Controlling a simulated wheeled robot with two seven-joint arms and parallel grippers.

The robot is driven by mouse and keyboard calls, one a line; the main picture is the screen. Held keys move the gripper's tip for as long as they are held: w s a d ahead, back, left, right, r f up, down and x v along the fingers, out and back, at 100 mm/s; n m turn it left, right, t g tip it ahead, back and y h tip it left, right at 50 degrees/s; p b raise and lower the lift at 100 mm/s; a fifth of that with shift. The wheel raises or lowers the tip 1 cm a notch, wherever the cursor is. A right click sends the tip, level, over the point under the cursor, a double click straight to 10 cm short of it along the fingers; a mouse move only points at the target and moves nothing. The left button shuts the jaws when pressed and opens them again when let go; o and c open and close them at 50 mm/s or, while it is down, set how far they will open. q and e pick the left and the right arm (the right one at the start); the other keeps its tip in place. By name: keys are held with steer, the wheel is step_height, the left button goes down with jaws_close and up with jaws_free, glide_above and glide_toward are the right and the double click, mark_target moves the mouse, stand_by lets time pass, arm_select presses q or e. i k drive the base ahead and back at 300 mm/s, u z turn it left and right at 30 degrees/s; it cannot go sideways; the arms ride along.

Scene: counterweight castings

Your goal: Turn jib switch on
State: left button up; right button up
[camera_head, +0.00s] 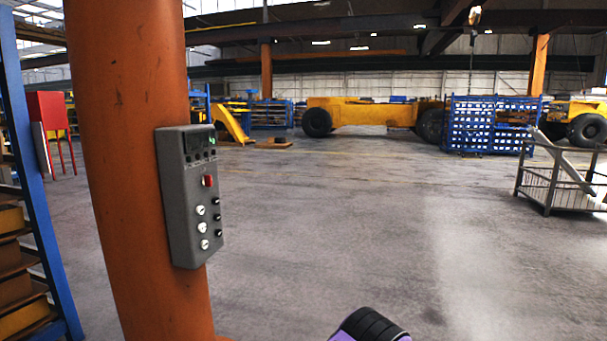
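A grey control box (178,205) is fixed to the side of a thick orange pillar (130,120) on the left. Its front has a small dark display (199,142) with green marks, a red switch (208,181) below it, several round white knobs (202,228) and several small black buttons (217,217). I cannot tell which control is the jib switch or how it is set. A purple and black part, which may belong to one of my arms, shows at the bottom edge. No gripper fingers are visible.
A blue shelf rack (35,180) with boxes stands close on the left, with a red cabinet (50,112) beyond it. A grey wire crate (560,185) stands at the right. Yellow vehicles (370,112) and blue bin racks (490,125) are far back. The middle floor is clear.

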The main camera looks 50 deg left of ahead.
mark_target(206, 180)
steer(key=i, duration=1.3)
steer(key=u, duration=0.8)
steer(key=i, duration=0.8)
steer(key=u, duration=0.9)
